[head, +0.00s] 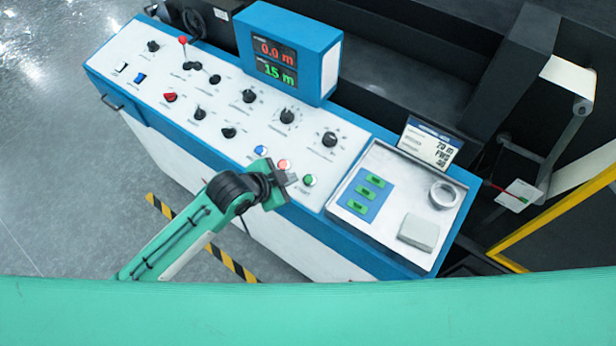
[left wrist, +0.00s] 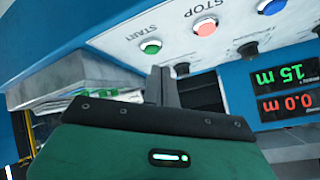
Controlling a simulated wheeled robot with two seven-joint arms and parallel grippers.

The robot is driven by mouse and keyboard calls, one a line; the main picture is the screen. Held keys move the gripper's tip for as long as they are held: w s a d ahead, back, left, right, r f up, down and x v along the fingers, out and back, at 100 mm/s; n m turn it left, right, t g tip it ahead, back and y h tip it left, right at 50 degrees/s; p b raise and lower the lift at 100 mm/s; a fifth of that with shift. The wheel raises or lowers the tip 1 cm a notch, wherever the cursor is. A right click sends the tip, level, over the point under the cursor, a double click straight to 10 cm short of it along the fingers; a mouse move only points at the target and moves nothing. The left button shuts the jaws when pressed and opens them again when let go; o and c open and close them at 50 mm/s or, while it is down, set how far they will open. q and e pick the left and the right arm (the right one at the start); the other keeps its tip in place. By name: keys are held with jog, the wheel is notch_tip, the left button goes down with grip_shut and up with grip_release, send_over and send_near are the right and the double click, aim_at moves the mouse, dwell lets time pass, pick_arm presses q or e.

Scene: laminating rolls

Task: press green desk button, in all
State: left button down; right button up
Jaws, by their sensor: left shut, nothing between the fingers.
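The green button (head: 309,180) sits near the front edge of the white desk panel, at the right end of a short row. In the left wrist view the green button (left wrist: 150,47) is marked START, beside a red button (left wrist: 205,27) marked STOP. In the head view the red button (head: 284,165) and a blue button (head: 261,150) lie to the left of the green one. My left gripper (head: 287,180) is shut and empty, just left of the green button. In the left wrist view its fingertips (left wrist: 162,72) show just below the green button; contact cannot be told. My right gripper is out of view.
A display box (head: 290,50) reads 0.0 m in red and 15 m in green. Several black knobs and switches cover the panel (head: 225,95). To the right is a tray (head: 380,240) with green-marked pieces, a tape ring (head: 444,195) and a grey block (head: 418,232).

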pick_arm(q)
notch_tip(320, 180, up, 7)
jog(key=w+d+m+g+h, duration=0.1)
jog(key=d+m+h, duration=0.1)
jog(key=m, duration=0.4)
jog(key=shift+d+m, duration=0.25)
jog(key=shift+m, duration=0.15)
jog(key=shift+f, duration=0.1)
jog(key=shift+f, duration=0.15)
jog(key=b, duration=0.6)
send_over(309, 180)
jog(key=s+a, duration=0.1)
jog(key=a, duration=0.1)
notch_tip(309, 180, down, 7)
jog(key=shift+d+f, duration=0.1)
jog(key=shift+w+d+f+b, duration=0.1)
jog(key=shift+f+b, duration=0.2)
jog(key=shift+f, duration=0.3)
jog(key=shift+f, duration=0.1)
dwell(0.4)
jog(key=shift+f, duration=0.3)
